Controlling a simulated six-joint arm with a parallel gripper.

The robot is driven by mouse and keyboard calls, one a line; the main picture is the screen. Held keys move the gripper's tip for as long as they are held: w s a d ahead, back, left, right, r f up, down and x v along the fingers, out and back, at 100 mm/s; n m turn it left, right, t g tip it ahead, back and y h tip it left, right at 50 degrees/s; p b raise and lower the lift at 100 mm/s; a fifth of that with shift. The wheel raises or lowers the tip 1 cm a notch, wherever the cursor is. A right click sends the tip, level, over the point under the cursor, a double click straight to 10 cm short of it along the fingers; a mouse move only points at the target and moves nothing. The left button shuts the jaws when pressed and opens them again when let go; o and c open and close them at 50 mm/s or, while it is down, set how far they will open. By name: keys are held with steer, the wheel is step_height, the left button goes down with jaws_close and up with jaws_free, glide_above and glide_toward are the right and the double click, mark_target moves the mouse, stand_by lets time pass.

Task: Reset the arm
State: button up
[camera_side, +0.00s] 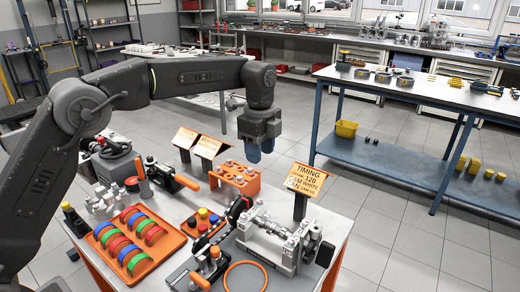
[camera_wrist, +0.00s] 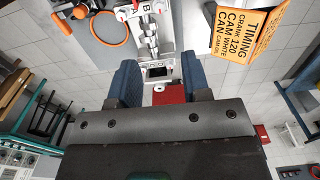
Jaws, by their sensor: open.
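My gripper (camera_side: 260,146) hangs at the end of my arm above the far part of the workbench (camera_side: 347,213), pointing down, in the side view. In the wrist view my gripper (camera_wrist: 163,90) shows two blue fingers spread apart with nothing between them. Beyond the fingers in the wrist view is part of the metal engine assembly (camera_wrist: 145,40). In the side view the engine assembly (camera_side: 285,240) stands on the bench, below and to the right of my gripper, apart from it.
An orange tray (camera_side: 152,268) of coloured half-rings sits front left. An orange rack (camera_side: 236,180) stands below my gripper. A timing sign (camera_side: 306,180) stands to its right. An orange ring (camera_side: 245,277) lies at the front. A blue-framed table (camera_side: 420,88) stands behind right.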

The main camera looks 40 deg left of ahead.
steer(key=s+a+r+n+t, duration=0.1)
steer(key=s+a+r+n, duration=0.25)
steer(key=s, duration=0.45)
steer(key=s+a+r+n+t, duration=0.2)
steer(key=s+r+n, duration=0.3)
steer(key=s, duration=0.2)
steer(key=s+a+f+n+t, duration=0.1)
steer(key=s+f+n, duration=0.2)
steer(key=s, duration=0.5)
steer(key=s+a+f+n+t, duration=0.1)
steer(key=s+a+f+n, duration=0.1)
steer(key=s+n, duration=0.4)
steer(key=s+f, duration=0.1)
steer(key=s, duration=0.2)
steer(key=shift+s+t, duration=0.3)
